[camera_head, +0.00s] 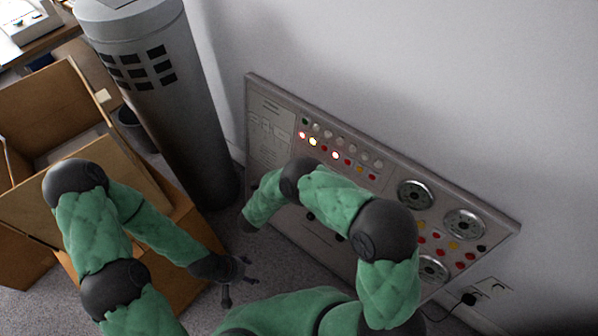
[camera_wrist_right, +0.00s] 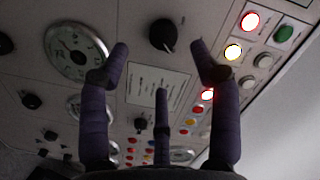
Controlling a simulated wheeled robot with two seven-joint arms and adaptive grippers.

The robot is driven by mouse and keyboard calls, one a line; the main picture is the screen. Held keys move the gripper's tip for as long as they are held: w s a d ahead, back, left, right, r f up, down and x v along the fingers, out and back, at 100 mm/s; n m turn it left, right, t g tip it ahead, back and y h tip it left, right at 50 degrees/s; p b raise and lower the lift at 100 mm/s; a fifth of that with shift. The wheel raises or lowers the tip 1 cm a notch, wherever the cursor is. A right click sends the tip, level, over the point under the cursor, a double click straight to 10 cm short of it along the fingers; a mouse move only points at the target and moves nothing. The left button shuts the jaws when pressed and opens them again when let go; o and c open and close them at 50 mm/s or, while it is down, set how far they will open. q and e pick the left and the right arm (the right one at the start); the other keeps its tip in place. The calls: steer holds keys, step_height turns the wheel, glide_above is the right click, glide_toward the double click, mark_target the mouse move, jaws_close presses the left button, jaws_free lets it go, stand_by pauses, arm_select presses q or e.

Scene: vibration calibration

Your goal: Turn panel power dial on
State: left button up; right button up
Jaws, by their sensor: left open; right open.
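The grey control panel (camera_head: 262,135) leans against the wall in the head view. In the right wrist view, a round black dial (camera_wrist_right: 163,34) sits on the panel, between and beyond the fingertips. No label naming it as the power dial is readable. My right gripper (camera_wrist_right: 160,60) is open and empty, its fingers spread toward the panel; I cannot tell whether they touch it. In the head view my right forearm hides part of the panel, and the right gripper does not show clearly. My left gripper (camera_head: 238,280) is open and empty, low above the floor, away from the panel.
Gauges (camera_wrist_right: 75,50), smaller knobs (camera_wrist_right: 32,101) and a lit red lamp (camera_wrist_right: 250,20) are on the panel. A grey cylinder (camera_head: 165,95) stands left of it, with open cardboard boxes (camera_head: 45,100) farther left. A wall socket (camera_head: 490,288) with a plugged cable is at right.

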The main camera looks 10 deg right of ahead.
steer(key=v, duration=0.4)
steer(key=shift+s+a, duration=0.2)
steer(key=shift+a, duration=0.05)
stand_by(0.3)
step_height(320, 180, down, 6)
steer(key=s+d+n+g+y+p, duration=0.15)
steer(key=n+y+p, duration=0.25)
steer(key=n+y, duration=0.5)
steer(key=s+r+n+g+y+p, duration=0.1)
steer(key=s+n+g+y, duration=0.2)
steer(key=s, duration=0.8)
steer(key=s+r+n+g+y+p, duration=0.1)
steer(key=s+n+g, duration=0.3)
steer(key=s, duration=0.7)
steer(key=shift+r+g+y, duration=0.55)
steer(key=shift+r+y, duration=0.3)
steer(key=shift+y, duration=0.05)
